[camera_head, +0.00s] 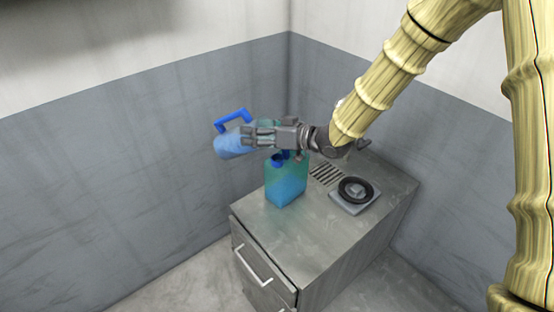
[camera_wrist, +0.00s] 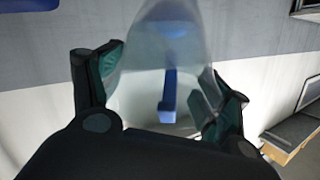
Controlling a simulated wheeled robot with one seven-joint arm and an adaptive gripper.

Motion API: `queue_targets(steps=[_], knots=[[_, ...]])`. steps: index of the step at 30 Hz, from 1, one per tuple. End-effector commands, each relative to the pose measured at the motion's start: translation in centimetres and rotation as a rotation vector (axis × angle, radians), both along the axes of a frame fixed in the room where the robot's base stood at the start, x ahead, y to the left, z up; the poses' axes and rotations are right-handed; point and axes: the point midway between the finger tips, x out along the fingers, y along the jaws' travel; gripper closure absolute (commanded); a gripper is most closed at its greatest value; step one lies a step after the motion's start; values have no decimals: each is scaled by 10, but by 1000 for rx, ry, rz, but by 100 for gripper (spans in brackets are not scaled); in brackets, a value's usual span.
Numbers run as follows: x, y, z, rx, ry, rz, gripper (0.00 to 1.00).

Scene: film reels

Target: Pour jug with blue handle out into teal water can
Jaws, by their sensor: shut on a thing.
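The jug (camera_head: 230,143) is see-through with blue contents and a blue handle (camera_head: 235,116). My gripper (camera_head: 252,137) is shut on the jug and holds it in the air, up and left of the teal water can. The jug looks tilted in the head view; I cannot make out its mouth or any stream. In the wrist view the clear jug body (camera_wrist: 150,85) sits between my two fingers, with the blue handle (camera_wrist: 168,97) upright in the middle. The teal water can (camera_head: 287,187) stands upright on the metal cabinet, blue in its lower part; my gripper partly covers its top.
The metal cabinet (camera_head: 312,222) has a front drawer with a pale handle (camera_head: 258,274). A dark ring on a grey square base (camera_head: 355,193) lies right of the can, by a slotted vent (camera_head: 326,174). Grey walls close off the back and left; the cabinet's front top is clear.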

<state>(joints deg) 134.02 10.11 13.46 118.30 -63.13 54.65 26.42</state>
Motion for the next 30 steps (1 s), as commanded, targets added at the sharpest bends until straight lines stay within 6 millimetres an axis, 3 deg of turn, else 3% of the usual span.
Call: queue_targets(steps=[30], knots=[[-1, -5, 7, 100, -39, -1, 93]])
